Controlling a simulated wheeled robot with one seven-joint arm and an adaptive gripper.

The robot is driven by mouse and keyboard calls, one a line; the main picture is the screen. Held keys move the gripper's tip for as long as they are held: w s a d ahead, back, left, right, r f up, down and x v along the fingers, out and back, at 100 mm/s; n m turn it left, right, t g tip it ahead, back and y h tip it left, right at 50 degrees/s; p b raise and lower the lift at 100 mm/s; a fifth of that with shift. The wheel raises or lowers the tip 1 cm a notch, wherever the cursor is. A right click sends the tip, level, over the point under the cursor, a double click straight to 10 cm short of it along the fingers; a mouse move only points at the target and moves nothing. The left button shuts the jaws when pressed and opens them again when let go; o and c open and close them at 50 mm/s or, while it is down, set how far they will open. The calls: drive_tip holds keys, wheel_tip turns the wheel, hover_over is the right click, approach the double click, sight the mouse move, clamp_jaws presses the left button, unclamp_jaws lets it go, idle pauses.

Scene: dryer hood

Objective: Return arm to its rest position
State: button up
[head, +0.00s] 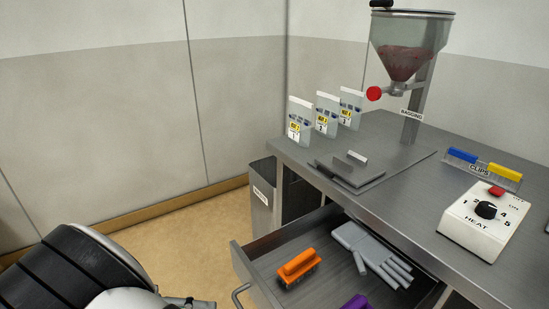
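Part of my arm shows at the lower left of the head view, a dark ribbed link with a white joint beside it. A small grey piece at the bottom edge looks like part of my gripper (189,302). Its fingertips are cut off or hidden, so I cannot see whether it is open or shut or whether it holds anything. It is over the floor, left of the open drawer (262,266) and apart from it in the picture.
The drawer holds an orange brush (299,266), a grey glove (372,253) and a purple item (356,302). A bin (262,208) stands left of the metal bench (395,150). On the bench are a hopper (408,50), upright packets (326,114) and a heat control box (478,222).

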drive_tip(key=w+d+r+m+g+y+p, duration=0.1)
drive_tip(key=d+r+g+y+p, duration=0.3)
drive_tip(key=d+r, duration=0.7)
drive_tip(key=w+d+r+m+y+p, duration=0.15)
drive_tip(key=d+r+y, duration=0.35)
drive_tip(key=d+r, duration=0.65)
drive_tip(key=s+d+r+t+y+p, duration=0.5)
drive_tip(key=s+d+r, duration=0.6)
drive_tip(key=s, duration=0.4)
drive_tip(key=shift+s+d+r+m+t+y, duration=0.3)
drive_tip(key=shift+d+t, duration=0.3)
drive_tip(key=shift+d, duration=0.25)
